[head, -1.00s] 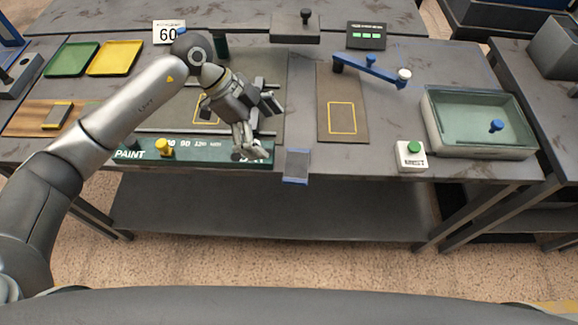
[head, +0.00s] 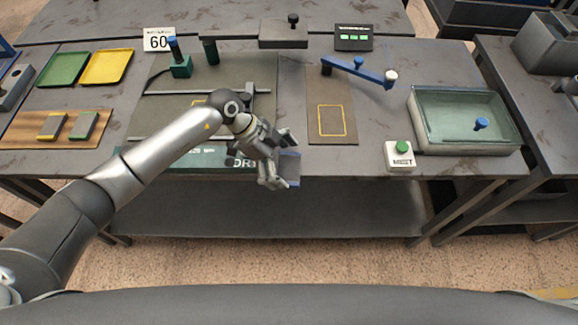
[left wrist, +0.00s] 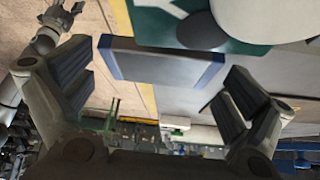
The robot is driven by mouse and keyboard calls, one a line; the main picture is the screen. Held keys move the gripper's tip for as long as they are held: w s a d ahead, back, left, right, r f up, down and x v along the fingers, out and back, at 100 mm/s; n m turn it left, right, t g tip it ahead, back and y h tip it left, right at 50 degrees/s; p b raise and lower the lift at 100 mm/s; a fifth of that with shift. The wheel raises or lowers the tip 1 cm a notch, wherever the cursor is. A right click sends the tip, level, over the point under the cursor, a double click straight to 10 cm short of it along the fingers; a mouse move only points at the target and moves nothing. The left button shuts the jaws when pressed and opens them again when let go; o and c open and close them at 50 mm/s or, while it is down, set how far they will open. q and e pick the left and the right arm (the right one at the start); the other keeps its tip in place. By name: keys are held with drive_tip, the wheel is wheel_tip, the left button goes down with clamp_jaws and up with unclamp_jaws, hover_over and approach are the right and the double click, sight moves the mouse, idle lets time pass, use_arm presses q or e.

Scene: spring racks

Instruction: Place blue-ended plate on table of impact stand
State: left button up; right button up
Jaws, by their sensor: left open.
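The blue-ended plate (head: 290,168) is grey with blue ends and sticks out over the table's front edge. My left gripper (head: 278,160) is open beside it, partly covering it in the head view. In the left wrist view the plate (left wrist: 165,66) appears beyond and between the two open fingers (left wrist: 160,95), which do not visibly grip it. I cannot tell for certain which part is the impact stand. A second gripper (left wrist: 52,28), apparently my right one, shows small in the left wrist view.
A wooden board (head: 25,132) bears yellow-ended and green-ended plates. Green (head: 62,69) and yellow (head: 106,66) trays lie behind. A button box (head: 400,155) and a glass-sided tank (head: 465,143) stand to the right. Bare tabletop lies between them and the outlined panel.

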use_arm(q)
drive_tip(key=c, duration=1.2)
drive_tip(key=shift+w+r, duration=0.1)
drive_tip(key=shift+r, duration=0.05)
drive_tip(key=shift+c, duration=1.4)
